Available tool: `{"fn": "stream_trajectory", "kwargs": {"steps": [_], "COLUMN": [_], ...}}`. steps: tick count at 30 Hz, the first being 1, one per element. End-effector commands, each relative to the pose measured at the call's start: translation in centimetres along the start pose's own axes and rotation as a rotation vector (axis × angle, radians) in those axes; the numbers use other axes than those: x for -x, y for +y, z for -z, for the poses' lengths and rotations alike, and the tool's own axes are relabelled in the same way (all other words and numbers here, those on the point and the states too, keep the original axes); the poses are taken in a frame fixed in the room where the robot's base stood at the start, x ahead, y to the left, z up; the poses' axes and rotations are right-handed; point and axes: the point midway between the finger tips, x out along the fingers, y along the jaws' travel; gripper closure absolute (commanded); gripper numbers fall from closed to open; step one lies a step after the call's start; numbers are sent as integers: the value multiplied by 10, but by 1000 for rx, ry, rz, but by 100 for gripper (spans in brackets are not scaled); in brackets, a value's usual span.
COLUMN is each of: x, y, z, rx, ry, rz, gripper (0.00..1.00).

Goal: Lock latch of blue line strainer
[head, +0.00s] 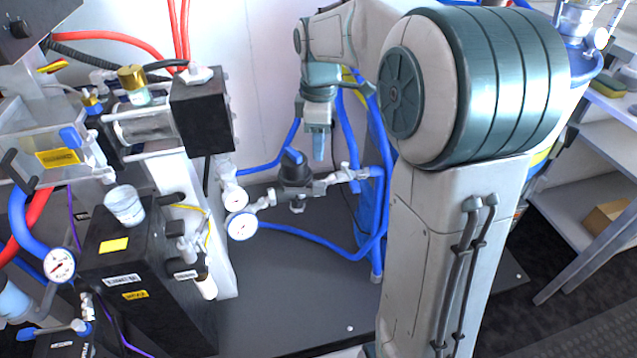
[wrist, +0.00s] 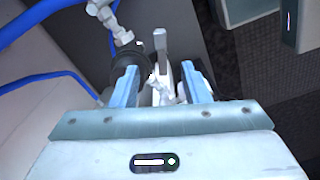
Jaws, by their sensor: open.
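The blue line strainer (head: 296,175) is a dark body with a blue cap, set in grey pipe fittings in the middle of the head view. In the wrist view its dark round body (wrist: 128,58) shows partly behind the left finger. A pale grey lever-like part (wrist: 161,45), possibly the latch, stands near the gap between the fingers. My gripper (head: 319,152) hangs fingers-down beside the strainer, slightly right of the blue cap in the head view. In the wrist view my gripper (wrist: 161,78) is open, with pale fittings between its fingers. Contact cannot be told.
Two pressure gauges (head: 242,226) sit left of the strainer. A blue hose (head: 320,245) curves below it, and a blue vertical pipe (head: 378,220) stands to the right. Black proportioner equipment (head: 140,270) fills the left. The dark base plate (head: 290,310) is clear in front.

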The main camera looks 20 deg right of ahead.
Motion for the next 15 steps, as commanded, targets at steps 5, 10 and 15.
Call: {"fn": "stream_trajectory", "kwargs": {"steps": [5,10,15], "x": [-43,-78,-104], "y": [-1,-1,-1], "z": [0,0,0], "rx": [-2,-3,-3], "ry": [-1,-1,0], "rz": [4,4,2], "gripper": [58,58,58]}}
